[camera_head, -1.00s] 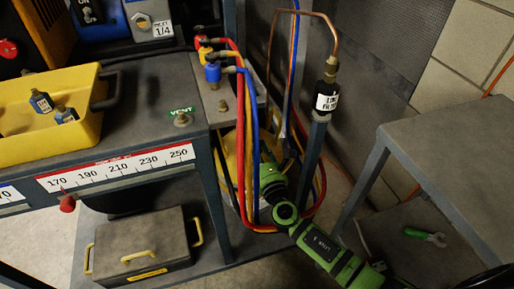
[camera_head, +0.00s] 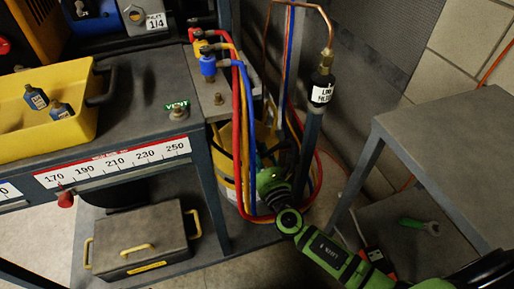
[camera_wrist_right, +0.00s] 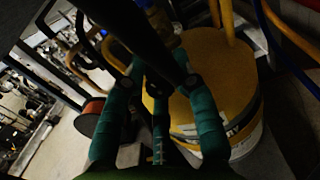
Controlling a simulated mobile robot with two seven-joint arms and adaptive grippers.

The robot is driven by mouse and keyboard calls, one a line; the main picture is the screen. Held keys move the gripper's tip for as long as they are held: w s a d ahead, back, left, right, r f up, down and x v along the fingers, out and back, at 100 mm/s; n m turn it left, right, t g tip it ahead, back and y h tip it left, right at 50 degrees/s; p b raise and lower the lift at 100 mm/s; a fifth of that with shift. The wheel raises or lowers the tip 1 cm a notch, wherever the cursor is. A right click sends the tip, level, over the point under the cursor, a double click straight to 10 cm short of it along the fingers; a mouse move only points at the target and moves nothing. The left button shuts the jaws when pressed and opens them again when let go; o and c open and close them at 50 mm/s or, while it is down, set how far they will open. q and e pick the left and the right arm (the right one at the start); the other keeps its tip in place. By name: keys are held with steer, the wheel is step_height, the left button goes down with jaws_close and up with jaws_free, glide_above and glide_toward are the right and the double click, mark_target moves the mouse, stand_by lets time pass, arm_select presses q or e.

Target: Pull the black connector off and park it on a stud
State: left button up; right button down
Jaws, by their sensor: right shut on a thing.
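My right gripper (camera_head: 272,182) is low behind the red, yellow and blue hoses, beside the post. In the right wrist view its teal fingers (camera_wrist_right: 162,68) close around a dark, poorly lit piece (camera_wrist_right: 168,52). I cannot tell for certain that this is the black connector. A bare brass stud (camera_head: 218,99) stands on the grey plate beside the hose fittings. Another brass fitting (camera_head: 178,112) stands by the green VENT label. The blue fitting (camera_head: 208,66) and yellow fitting (camera_head: 200,46) carry hoses. My left gripper is not in view.
A labelled black filter (camera_head: 322,90) with copper pipe tops the post. A yellow tray (camera_head: 30,135) is at left, a grey case (camera_head: 140,240) below. A grey table (camera_head: 450,135) stands at right.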

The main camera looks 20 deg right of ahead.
steer(key=s, duration=0.3)
steer(key=shift+s+d, duration=0.1)
steer(key=shift+s, duration=0.15)
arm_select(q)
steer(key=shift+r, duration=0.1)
arm_select(e)
steer(key=shift+s, duration=0.1)
steer(key=s+d+r, duration=0.2)
steer(key=s+r, duration=0.8)
steer(key=r, duration=0.3)
arm_select(q)
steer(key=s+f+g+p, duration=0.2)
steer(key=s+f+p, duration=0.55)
steer(key=p, duration=1.05)
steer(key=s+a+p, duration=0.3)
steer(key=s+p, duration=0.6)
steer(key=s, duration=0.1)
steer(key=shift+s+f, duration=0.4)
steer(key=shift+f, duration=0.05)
arm_select(e)
step_height(320, 180, up, 24)
steer(key=s, duration=0.1)
steer(key=shift+s+a+h, duration=0.2)
steer(key=shift+s+h, duration=0.05)
steer(key=shift+h, duration=0.05)
